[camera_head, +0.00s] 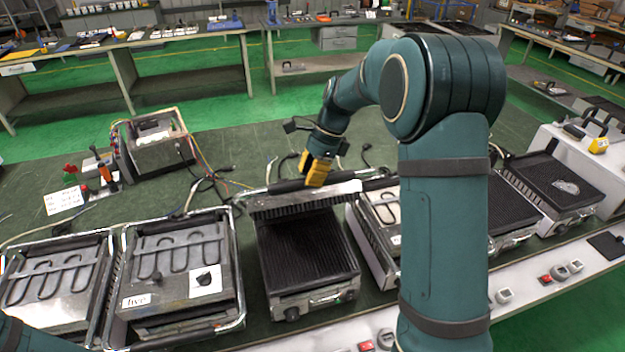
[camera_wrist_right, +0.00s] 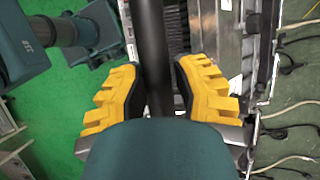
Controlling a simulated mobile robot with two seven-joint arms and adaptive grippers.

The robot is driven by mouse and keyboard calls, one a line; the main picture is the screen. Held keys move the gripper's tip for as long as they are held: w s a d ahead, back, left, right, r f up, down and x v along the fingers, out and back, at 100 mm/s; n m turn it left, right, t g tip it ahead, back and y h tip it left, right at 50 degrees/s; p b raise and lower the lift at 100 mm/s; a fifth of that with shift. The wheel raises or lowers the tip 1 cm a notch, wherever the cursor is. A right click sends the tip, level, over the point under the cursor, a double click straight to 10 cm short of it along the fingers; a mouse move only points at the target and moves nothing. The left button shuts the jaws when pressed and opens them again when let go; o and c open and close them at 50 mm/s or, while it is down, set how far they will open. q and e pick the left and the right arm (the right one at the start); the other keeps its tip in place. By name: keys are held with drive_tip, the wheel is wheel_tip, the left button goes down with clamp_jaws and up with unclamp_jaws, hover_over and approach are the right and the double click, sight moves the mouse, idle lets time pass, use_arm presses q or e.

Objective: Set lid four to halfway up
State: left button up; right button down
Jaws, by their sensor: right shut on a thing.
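The open grill (camera_head: 305,250) in the middle of the row shows a black ribbed lower plate. Its lid (camera_head: 350,187) is raised and seen nearly edge-on at the back of the plate; its exact angle is hard to tell. No number shows on it; the grill to its left is marked "five". My right gripper (camera_head: 316,168) is at the lid's black bar handle (camera_head: 285,186). In the right wrist view its yellow fingers (camera_wrist_right: 160,95) are shut around the dark bar handle (camera_wrist_right: 152,40). My left gripper is out of view.
The grill marked five (camera_head: 180,262) and another closed grill (camera_head: 58,280) stand to the left. A partly hidden grill (camera_head: 382,215) is close on the right, with open ones (camera_head: 555,190) beyond. A wired box (camera_head: 158,145) and loose cables lie behind on the green bench.

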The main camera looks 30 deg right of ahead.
drive_tip(key=shift+w, duration=0.2)
drive_tip(key=c, duration=1.1)
unclamp_jaws()
drive_tip(key=o, duration=0.4)
drive_tip(key=shift+w+f, duration=0.15)
drive_tip(key=shift+w, duration=0.05)
drive_tip(key=shift+d, duration=0.1)
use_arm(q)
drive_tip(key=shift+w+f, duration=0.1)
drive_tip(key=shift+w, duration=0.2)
use_arm(e)
drive_tip(key=v, duration=1.2)
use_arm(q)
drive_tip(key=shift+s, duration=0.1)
use_arm(e)
drive_tip(key=shift+s, duration=0.1)
